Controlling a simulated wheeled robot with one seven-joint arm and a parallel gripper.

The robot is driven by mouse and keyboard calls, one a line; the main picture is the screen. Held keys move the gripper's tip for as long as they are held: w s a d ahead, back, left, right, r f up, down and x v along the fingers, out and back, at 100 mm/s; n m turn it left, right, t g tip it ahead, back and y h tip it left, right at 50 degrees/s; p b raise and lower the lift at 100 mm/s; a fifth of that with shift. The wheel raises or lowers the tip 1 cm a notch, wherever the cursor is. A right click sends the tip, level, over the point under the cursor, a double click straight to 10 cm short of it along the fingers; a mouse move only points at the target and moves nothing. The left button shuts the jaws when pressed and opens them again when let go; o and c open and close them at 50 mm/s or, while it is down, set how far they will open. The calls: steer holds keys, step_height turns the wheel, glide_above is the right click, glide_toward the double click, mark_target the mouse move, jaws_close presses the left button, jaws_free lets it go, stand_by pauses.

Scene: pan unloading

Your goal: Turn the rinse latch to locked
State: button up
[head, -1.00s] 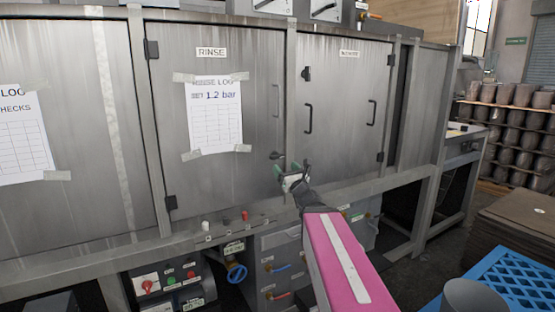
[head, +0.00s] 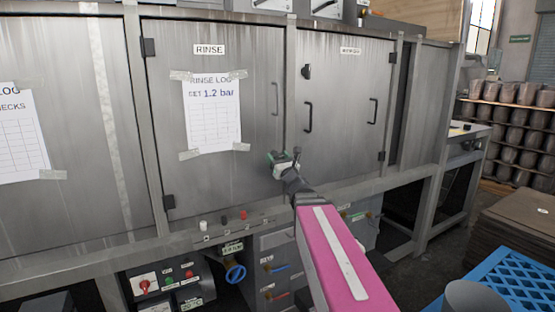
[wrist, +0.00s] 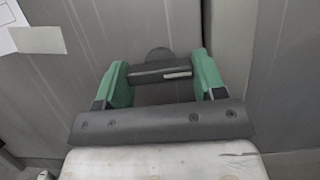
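The rinse latch (wrist: 160,73) shows in the wrist view as a dark bar lying roughly level, with a round hub behind it on the grey metal door. My gripper (wrist: 163,80) has its green fingers spread wide, one at each end of the bar. I cannot tell whether either finger touches it. In the head view my gripper (head: 284,157) is at the lower right edge of the RINSE door (head: 255,110), and it hides the latch there.
The rinse log sheet (head: 213,120) is taped to the door. A vertical door handle (head: 275,98) is above my gripper. The neighbouring door's handle (head: 308,117) is to the right. A ledge with small knobs (head: 224,220) runs below. A blue crate (head: 500,275) stands at lower right.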

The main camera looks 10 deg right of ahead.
steer(key=shift+n, duration=0.5)
steer(key=n+y, duration=0.1)
steer(key=n, duration=0.1)
steer(key=n+g+y, duration=0.1)
steer(key=n+y, duration=0.1)
steer(key=n, duration=0.1)
steer(key=shift+d+g, duration=0.1)
steer(key=shift+g, duration=0.2)
steer(key=n+g+y, duration=0.1)
steer(key=n, duration=0.2)
steer(key=n+g, duration=0.1)
steer(key=n, duration=0.2)
steer(key=shift+w+r+n+y, duration=0.1)
steer(key=shift+r+n+y, duration=0.05)
steer(key=shift+n+y, duration=0.2)
steer(key=n+g, duration=0.1)
steer(key=n, duration=0.1)
steer(key=n+g, duration=0.1)
steer(key=n, duration=0.2)
steer(key=shift+y, duration=0.35)
steer(key=shift+r+n+g, duration=0.1)
steer(key=shift+n+g, duration=1)
steer(key=shift+n, duration=1.25)
steer(key=o, duration=0.6)
steer(key=shift+o, duration=0.2)
